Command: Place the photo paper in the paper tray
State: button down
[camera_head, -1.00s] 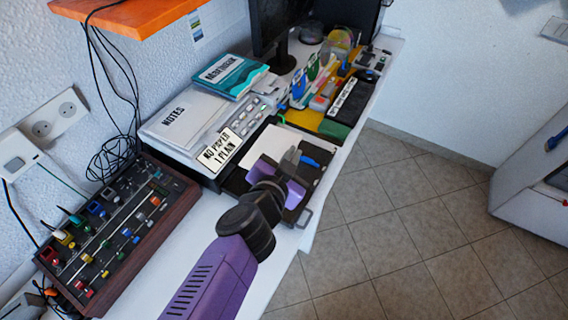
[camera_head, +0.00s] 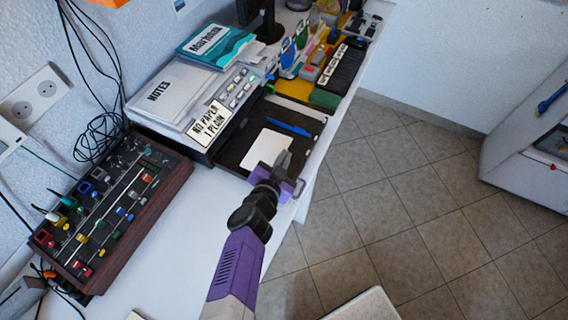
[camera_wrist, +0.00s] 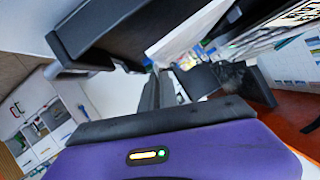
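The white photo paper (camera_head: 268,147) lies flat in the black open paper tray (camera_head: 238,140), which sticks out from the printer-like device on the desk. The far right of the tray is bare except for a blue pen. My gripper (camera_head: 284,160) is at the tray's front edge, over or beside the paper's near right corner and partly covering it. In the wrist view, the two dark fingers (camera_wrist: 172,90) stand apart with a gap between them. White paper (camera_wrist: 185,35) shows beyond them, beside the dark tray underside (camera_wrist: 115,35), not between the fingers.
A blue pen (camera_head: 288,128) lies in the tray. The device bears a "NO PAPER 1 PLAIN" label (camera_head: 210,124) and a notebook (camera_head: 172,92). A knob panel (camera_head: 108,205) stands at left. Organizers (camera_head: 330,75) stand behind the tray. The floor at right is open.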

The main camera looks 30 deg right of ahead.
jog(key=shift+f, duration=1.75)
jog(key=shift+f, duration=0.1)
jog(key=shift+f+b, duration=0.35)
jog(key=shift+b, duration=0.15)
jog(key=c, duration=1.6)
grip_release()
jog(key=shift+r, duration=0.1)
jog(key=shift+r+p, duration=0.25)
jog(key=shift+p, duration=0.1)
jog(key=shift+s+a+r, duration=0.15)
jog(key=shift+a+r, duration=0.05)
jog(key=shift+r, duration=0.05)
jog(key=v, duration=1.1)
jog(key=shift+s+b, duration=0.2)
jog(key=shift+b, duration=0.15)
